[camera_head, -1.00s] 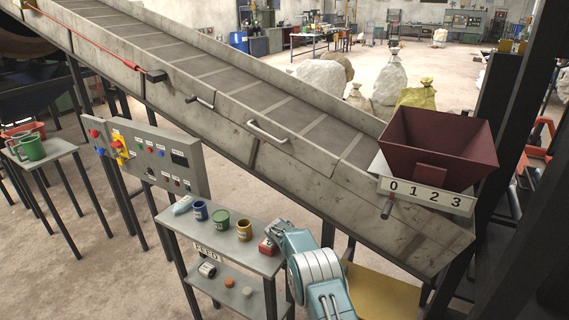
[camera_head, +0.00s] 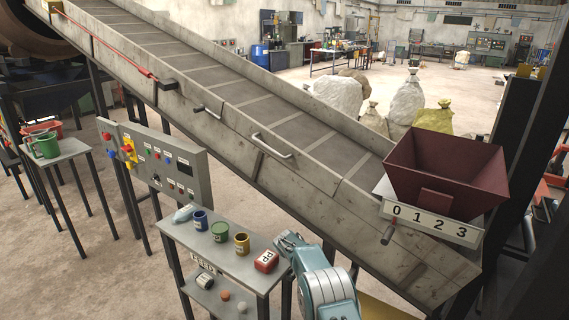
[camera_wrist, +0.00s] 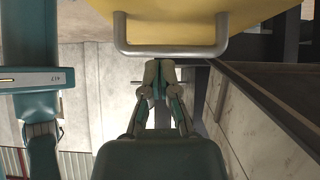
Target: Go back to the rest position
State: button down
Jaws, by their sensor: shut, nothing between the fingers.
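My gripper (camera_wrist: 160,75) shows in the wrist view with its fingers together and nothing between them. A yellow surface (camera_wrist: 240,22) with a grey bar handle (camera_wrist: 170,50) fills the top of that view, close to the fingertips; whether they touch it I cannot tell. In the head view my teal and white arm rises from the bottom edge, right of the FEED stand (camera_head: 233,262). My fingers cannot be made out there.
The stand holds a red PP block (camera_head: 266,261), several cups and a pale bottle (camera_head: 183,214). The sloping conveyor (camera_head: 260,140) runs behind, with a dark red hopper (camera_head: 440,170) at right. A control panel (camera_head: 160,160) stands left. Open floor lies at front left.

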jog(key=s+d+r+n+t+y, duration=0.1)
jog(key=d+r+n, duration=0.15)
jog(key=r, duration=0.65)
jog(key=s+d+r+n+t+y, duration=0.1)
jog(key=d+r+n+t+y, duration=0.15)
jog(key=r, duration=0.65)
jog(key=s+r+n+t+y, duration=0.1)
jog(key=s+r+n+t, duration=0.1)
jog(key=s+r+n, duration=0.8)
jog(key=s+r+n+t+y, duration=0.2)
jog(key=s+n+t, duration=0.1)
jog(key=s, duration=0.9)
jog(key=s+r+n+t+y, duration=0.1)
jog(key=s+n, duration=0.5)
jog(key=s, duration=0.6)
jog(key=shift+s+a+r+t+y, duration=0.25)
jog(key=shift+r+t+y, duration=0.1)
jog(key=shift+r+t, duration=0.5)
